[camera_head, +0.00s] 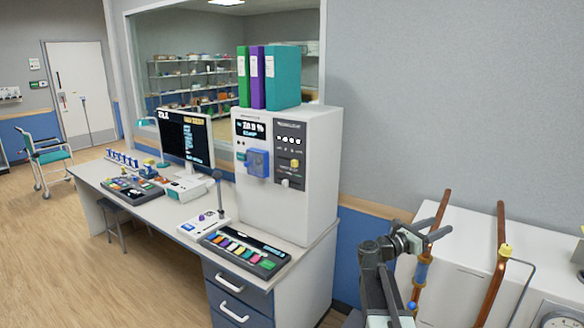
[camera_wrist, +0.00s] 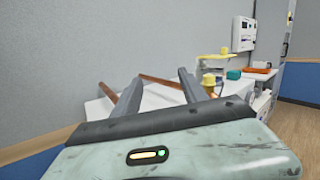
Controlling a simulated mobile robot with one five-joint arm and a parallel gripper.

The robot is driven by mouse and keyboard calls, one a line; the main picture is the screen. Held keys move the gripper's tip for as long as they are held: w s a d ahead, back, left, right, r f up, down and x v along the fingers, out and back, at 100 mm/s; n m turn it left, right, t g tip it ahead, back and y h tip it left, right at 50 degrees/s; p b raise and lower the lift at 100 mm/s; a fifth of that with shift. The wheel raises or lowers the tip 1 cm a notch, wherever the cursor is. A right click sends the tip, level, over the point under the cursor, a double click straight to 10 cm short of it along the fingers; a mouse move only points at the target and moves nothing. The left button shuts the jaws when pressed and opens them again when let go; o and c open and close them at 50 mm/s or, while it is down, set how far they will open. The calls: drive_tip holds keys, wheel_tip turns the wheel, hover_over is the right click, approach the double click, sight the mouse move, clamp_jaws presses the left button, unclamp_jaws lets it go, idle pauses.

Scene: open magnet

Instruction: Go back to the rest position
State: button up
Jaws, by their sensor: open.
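My gripper (camera_head: 432,236) is at the lower right of the head view, raised on my arm beside the white cabinet. In the wrist view its two dark fingers (camera_wrist: 158,82) stand apart with nothing held between them. Copper pipes (camera_head: 495,270) rise from the white cabinet (camera_head: 455,272) close to the gripper. In the wrist view a copper pipe (camera_wrist: 160,81) shows behind the fingers. I cannot tell whether a finger touches a pipe.
A desk (camera_head: 150,200) with a monitor (camera_head: 186,138), keypads and a tall white console (camera_head: 310,165) stands left of my arm. Binders (camera_head: 283,77) stand on the console. A gauge (camera_head: 558,319) is at the lower right. Open floor (camera_head: 50,260) lies at left.

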drive_tip(key=w+a+r+n+t+y, duration=0.1)
drive_tip(key=w+a+n+t+y, duration=0.35)
drive_tip(key=a+n+t, duration=0.3)
drive_tip(key=w+a+r+n+t+y, duration=0.25)
drive_tip(key=w+a+n+t, duration=0.35)
drive_tip(key=a+n, duration=0.3)
drive_tip(key=w+a+f+n+y, duration=0.1)
drive_tip(key=a+f+n+y, duration=0.2)
drive_tip(key=a+n+y, duration=0.25)
drive_tip(key=w+a+f+n+y, duration=0.1)
drive_tip(key=a+f+n+y, duration=0.2)
drive_tip(key=a+n+y, duration=0.3)
drive_tip(key=s+a+f+n+g+y, duration=0.2)
drive_tip(key=s+a+f+n+g, duration=0.2)
drive_tip(key=a+f+n, duration=0.3)
drive_tip(key=s+a+f+n+g+y, duration=0.2)
drive_tip(key=s+a+f+n+g, duration=0.3)
drive_tip(key=f, duration=0.4)
drive_tip(key=s+d+f+n+g+h, duration=0.1)
drive_tip(key=s+d+f+n+g, duration=0.1)
drive_tip(key=s, duration=0.4)
drive_tip(key=s+d+f+n+g+h, duration=0.1)
drive_tip(key=s+d+f+n+g, duration=0.1)
drive_tip(key=s+f+n+g, duration=0.2)
drive_tip(key=s+d+f+n+g+h, duration=0.1)
drive_tip(key=s+f+n+g, duration=0.2)
drive_tip(key=s, duration=0.6)
drive_tip(key=shift+d+n, duration=0.3)
drive_tip(key=shift+d, duration=0.1)
drive_tip(key=shift+s+f, duration=0.1)
